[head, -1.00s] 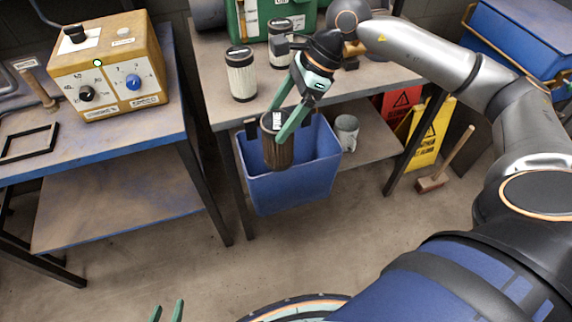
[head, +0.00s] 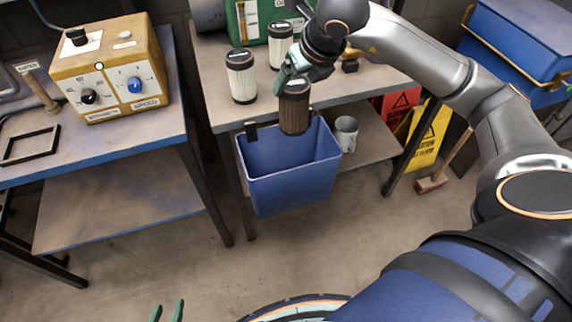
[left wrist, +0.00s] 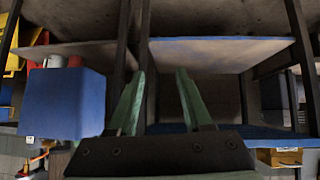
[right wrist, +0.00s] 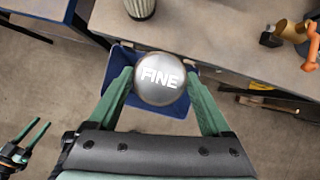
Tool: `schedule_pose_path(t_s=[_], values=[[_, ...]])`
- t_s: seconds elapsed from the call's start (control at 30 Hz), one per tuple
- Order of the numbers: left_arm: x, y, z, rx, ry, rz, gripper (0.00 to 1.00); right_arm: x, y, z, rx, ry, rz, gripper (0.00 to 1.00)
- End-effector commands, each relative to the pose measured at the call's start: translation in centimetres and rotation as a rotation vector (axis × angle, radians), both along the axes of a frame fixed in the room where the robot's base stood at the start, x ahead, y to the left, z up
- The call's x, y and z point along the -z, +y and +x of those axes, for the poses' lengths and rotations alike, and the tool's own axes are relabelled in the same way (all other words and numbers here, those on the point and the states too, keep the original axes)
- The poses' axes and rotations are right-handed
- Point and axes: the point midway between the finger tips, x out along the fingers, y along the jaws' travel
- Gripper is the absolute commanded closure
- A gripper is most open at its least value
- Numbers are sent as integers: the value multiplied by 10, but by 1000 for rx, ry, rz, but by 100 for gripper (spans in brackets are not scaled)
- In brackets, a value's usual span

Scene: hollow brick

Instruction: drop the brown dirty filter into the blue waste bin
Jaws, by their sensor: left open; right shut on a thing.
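The brown dirty filter (head: 294,108) hangs upright in my right gripper (head: 292,80), above the back part of the blue waste bin (head: 293,188). In the right wrist view the fingers of my right gripper (right wrist: 158,88) are on both sides of the filter's round grey end (right wrist: 159,78), marked "FINE". The bin's blue rim (right wrist: 120,62) shows behind it there. The bin hangs at the front of the bench. My left gripper (head: 168,310) is open and empty at the bottom edge of the head view; its spread fingers (left wrist: 160,95) also show in the left wrist view, with the bin (left wrist: 62,103) to the left.
Two pale filters (head: 241,76) (head: 281,46) stand on the bench (head: 380,78) near my right gripper. A metal can (head: 346,134) stands on the lower shelf right of the bin. A yellow control box (head: 110,70) sits on the left table. Open floor lies in front.

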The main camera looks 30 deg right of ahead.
Motion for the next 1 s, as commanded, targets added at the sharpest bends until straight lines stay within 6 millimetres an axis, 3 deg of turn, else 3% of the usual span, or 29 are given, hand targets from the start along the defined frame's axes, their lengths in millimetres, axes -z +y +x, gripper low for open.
schedule_pose_path(t_s=[0.4,0.77,0.8,0.93,1.0], values=[[23,-1,3,4,-8,-2,50,49,0,0,-3,0,-1,100],[26,1,-3,1,0,2,50,55,0,0,-4,-1,0,100],[26,1,-3,2,0,2,50,54,0,0,-4,-1,0,16],[26,2,-3,2,0,4,50,55,0,0,-4,-1,0,2],[26,2,-2,2,0,4,50,55,0,0,-4,0,0,0]])
